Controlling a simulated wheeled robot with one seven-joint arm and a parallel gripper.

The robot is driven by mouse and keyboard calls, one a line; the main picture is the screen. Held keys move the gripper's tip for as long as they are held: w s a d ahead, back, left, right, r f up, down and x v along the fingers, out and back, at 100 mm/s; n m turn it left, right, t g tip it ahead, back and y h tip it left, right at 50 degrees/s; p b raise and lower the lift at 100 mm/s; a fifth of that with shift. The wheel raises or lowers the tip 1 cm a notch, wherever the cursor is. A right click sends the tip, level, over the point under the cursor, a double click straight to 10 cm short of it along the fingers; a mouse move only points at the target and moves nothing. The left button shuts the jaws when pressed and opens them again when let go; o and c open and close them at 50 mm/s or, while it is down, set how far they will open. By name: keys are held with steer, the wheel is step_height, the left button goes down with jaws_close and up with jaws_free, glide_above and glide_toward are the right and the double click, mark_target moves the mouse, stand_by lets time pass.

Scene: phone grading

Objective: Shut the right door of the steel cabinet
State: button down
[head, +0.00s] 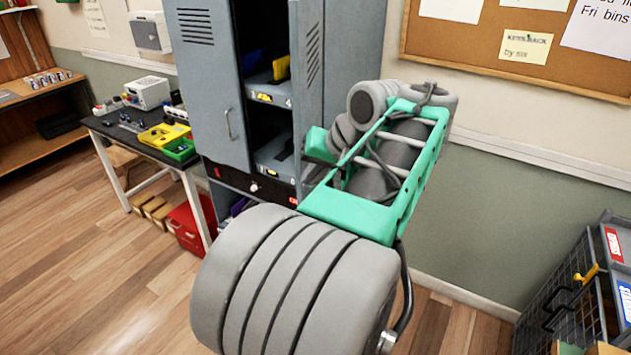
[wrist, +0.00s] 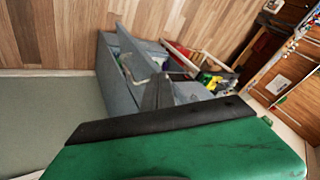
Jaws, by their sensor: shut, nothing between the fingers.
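The grey-blue steel cabinet (head: 240,178) stands against the wall in the head view. Its left door (head: 210,85), with a handle, looks shut. Its right door (head: 313,62) stands open, seen at a steep angle, with shelves showing to its left. My green and grey arm covers the lower right of the cabinet and the door's lower part. In the wrist view my gripper (wrist: 158,82) is shut and empty, pointing toward the cabinet (wrist: 115,85). I cannot tell whether it touches the door.
A black workbench (head: 140,135) with yellow and green trays stands left of the cabinet, a red crate (head: 188,228) below it. A corkboard (head: 480,45) hangs on the right wall. A dark wire crate (head: 560,300) stands at lower right. Wooden floor is clear at left.

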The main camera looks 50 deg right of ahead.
steer(key=s+d+r, duration=0.1)
steer(key=s+d, duration=0.2)
steer(key=s, duration=0.1)
steer(key=b, duration=0.1)
glide_toward(305, 195)
steer(key=shift+m, duration=0.4)
steer(key=x, duration=0.5)
steer(key=shift+d+f, duration=0.1)
steer(key=shift+h, duration=0.3)
